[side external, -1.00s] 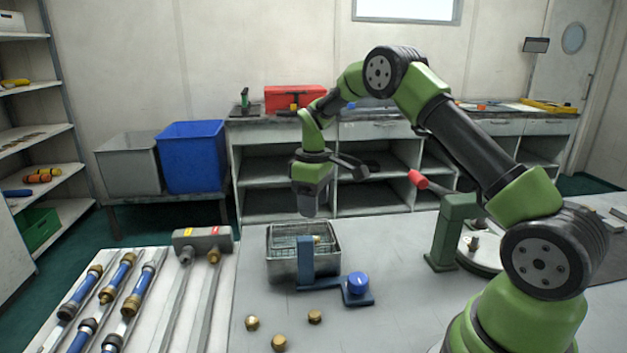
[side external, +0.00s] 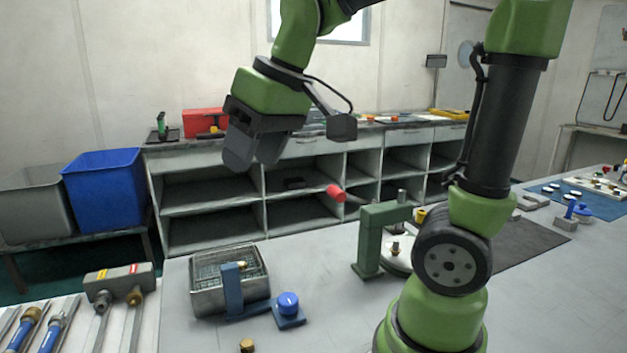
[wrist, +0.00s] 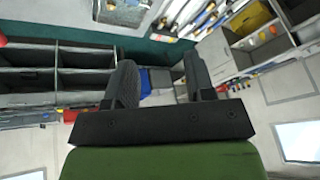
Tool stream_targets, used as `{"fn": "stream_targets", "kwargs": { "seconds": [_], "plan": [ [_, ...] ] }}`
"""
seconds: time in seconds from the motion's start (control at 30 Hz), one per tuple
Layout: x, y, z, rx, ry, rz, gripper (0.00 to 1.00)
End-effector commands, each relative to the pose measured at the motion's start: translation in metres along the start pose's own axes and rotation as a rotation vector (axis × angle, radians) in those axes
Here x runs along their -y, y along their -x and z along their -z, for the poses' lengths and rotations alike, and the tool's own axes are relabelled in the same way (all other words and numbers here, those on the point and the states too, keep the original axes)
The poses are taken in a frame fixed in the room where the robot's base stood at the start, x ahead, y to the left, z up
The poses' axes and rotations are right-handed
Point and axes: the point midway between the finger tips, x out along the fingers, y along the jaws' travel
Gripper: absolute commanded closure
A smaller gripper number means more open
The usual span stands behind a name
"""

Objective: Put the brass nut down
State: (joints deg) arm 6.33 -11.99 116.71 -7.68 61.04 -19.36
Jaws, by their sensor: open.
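A small brass piece (side external: 242,265), which looks like the brass nut, lies inside the wire-lined metal basket (side external: 208,303) on the grey bench. It is too small to tell how it rests. Another brass nut (side external: 247,345) stands on the bench at the bottom edge of the side view. My gripper (side external: 254,161) is high above and behind the basket, well clear of it. In the wrist view my gripper (wrist: 158,60) has its two fingers apart with nothing held between them.
A green press-like stand (side external: 370,240) with a red-tipped lever (side external: 336,192) is to the right.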

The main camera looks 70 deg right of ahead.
Motion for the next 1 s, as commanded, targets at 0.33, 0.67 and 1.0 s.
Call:
{"fn": "stream_targets", "kwargs": {
  "seconds": [0.33, 0.67, 1.0],
  "plan": [
    [0.021, 0.022, -0.09, -0.169, -0.212, 0.129, 0.51],
    [0.021, 0.021, -0.099, -0.181, -0.239, 0.144, 0.51],
    [0.021, 0.021, -0.099, -0.181, -0.237, 0.143, 0.51]
  ]
}}
